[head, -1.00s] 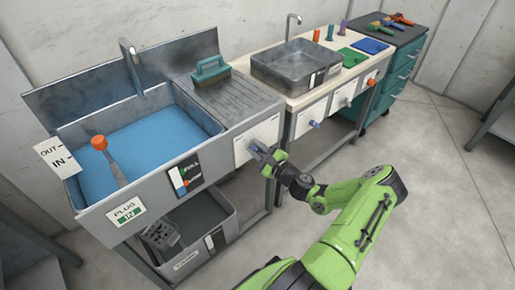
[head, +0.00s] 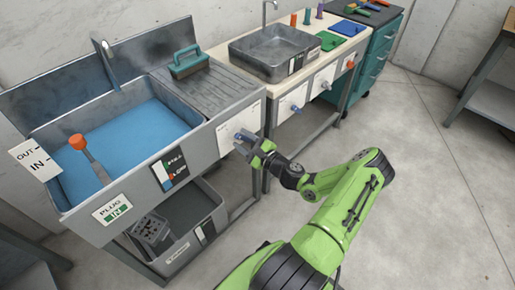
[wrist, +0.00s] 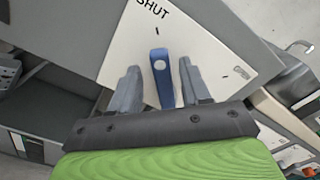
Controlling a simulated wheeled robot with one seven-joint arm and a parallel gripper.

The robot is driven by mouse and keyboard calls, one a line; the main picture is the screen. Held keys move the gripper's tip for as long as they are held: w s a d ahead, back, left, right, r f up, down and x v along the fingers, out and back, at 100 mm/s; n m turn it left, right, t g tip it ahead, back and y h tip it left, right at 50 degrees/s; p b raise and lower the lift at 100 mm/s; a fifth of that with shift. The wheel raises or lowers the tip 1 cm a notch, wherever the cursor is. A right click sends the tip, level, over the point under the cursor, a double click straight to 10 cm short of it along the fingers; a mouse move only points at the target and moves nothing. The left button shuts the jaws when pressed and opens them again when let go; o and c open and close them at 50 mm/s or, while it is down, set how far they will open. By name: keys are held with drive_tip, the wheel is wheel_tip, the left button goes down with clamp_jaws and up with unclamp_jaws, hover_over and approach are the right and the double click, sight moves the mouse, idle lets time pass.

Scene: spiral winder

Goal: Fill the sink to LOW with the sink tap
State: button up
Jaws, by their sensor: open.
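The sink (head: 100,185) holds blue water (head: 130,140) in the head view; its tap spout (head: 105,50) rises at the back. A black and white gauge (head: 168,170) with level words is on its front. The blue tap handle (wrist: 161,82) stands out from a white panel (wrist: 205,55), pointing close to the SHUT mark in the wrist view. My gripper (wrist: 160,75) is open, with one finger on each side of the handle; gaps show on both sides. In the head view my gripper (head: 252,143) is at this panel and partly hides the handle.
An orange-topped plug lever (head: 78,143) stands at the left beside an OUT/IN card (head: 33,160). The PLUG sign (head: 112,208) reads IN. A crate (head: 205,215) is below the sink. A second basin (head: 280,58) stands at the right, with free floor in front.

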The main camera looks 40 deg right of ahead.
drive_tip(key=s+p, duration=0.2)
drive_tip(key=s, duration=1.2)
drive_tip(key=shift+d, duration=0.15)
drive_tip(key=shift+w+r, duration=0.1)
drive_tip(key=w+a+r+n+g+y+p, duration=0.2)
drive_tip(key=a+r+n+g+y+p, duration=0.4)
drive_tip(key=a+r+n+g, duration=1)
drive_tip(key=s+a+r+n+t+h+p, duration=0.1)
drive_tip(key=s+a+r+n, duration=0.4)
drive_tip(key=r, duration=0.5)
drive_tip(key=s+a+r+n+t+h+p, duration=0.2)
drive_tip(key=s+a+r+n+h+p, duration=0.2)
drive_tip(key=r, duration=0.6)
drive_tip(key=s+a+n+h, duration=0.1)
drive_tip(key=s+n, duration=0.1)
drive_tip(key=s, duration=0.1)
drive_tip(key=shift+r+t+h, duration=0.2)
drive_tip(key=shift+t+h, duration=0.1)
drive_tip(key=shift+s+a, duration=0.1)
